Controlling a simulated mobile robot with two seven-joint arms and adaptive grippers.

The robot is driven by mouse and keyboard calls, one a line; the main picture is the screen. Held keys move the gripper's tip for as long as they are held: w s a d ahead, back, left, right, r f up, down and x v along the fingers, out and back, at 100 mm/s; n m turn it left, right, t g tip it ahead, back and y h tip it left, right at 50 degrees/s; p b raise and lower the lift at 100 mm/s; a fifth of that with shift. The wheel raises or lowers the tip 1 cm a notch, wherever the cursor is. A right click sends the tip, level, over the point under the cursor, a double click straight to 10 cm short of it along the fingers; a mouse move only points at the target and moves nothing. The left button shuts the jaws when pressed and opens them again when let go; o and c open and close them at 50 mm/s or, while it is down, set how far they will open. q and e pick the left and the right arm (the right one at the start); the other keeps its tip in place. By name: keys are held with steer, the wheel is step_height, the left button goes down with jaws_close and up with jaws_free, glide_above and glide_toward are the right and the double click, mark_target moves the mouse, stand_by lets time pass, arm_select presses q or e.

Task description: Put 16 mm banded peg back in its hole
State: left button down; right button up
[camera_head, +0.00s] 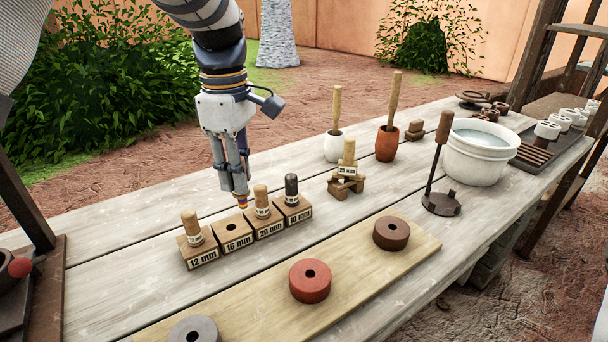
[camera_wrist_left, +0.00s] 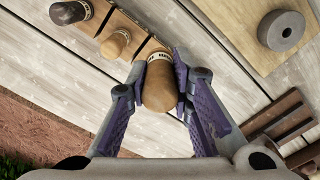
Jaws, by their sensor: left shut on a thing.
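My left gripper (camera_head: 240,198) is shut on the 16 mm banded peg. In the left wrist view the peg's rounded wooden head (camera_wrist_left: 160,88) shows between the two fingers (camera_wrist_left: 160,92), with a pale marked band at its far end. The band's number is not readable. In the head view the fingers mostly hide the peg. The 16 mm block (camera_head: 236,241) has an open, empty hole. The gripper is above and just behind the row of blocks, near the 16 mm and 20 mm blocks. My right gripper is in neither view.
Pegs stand in the 12 mm (camera_head: 191,226), 20 mm (camera_head: 261,198) and 10 mm (camera_head: 291,188) blocks beside the empty one. A 25 mm peg (camera_head: 348,154) sits on a small stand. A board (camera_head: 350,262) with discs lies in front. The tabletop left of the blocks is clear.

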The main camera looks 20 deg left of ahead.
arm_select(q)
steer(key=a+f+n, duration=0.1)
steer(key=a+f, duration=0.3)
steer(key=f, duration=0.2)
steer(key=shift+w+b, duration=0.4)
steer(key=shift+w, duration=0.05)
steer(key=shift+f, duration=1.85)
stand_by(2.8)
steer(key=c, duration=1.3)
jaws_free()
steer(key=shift+c, duration=0.2)
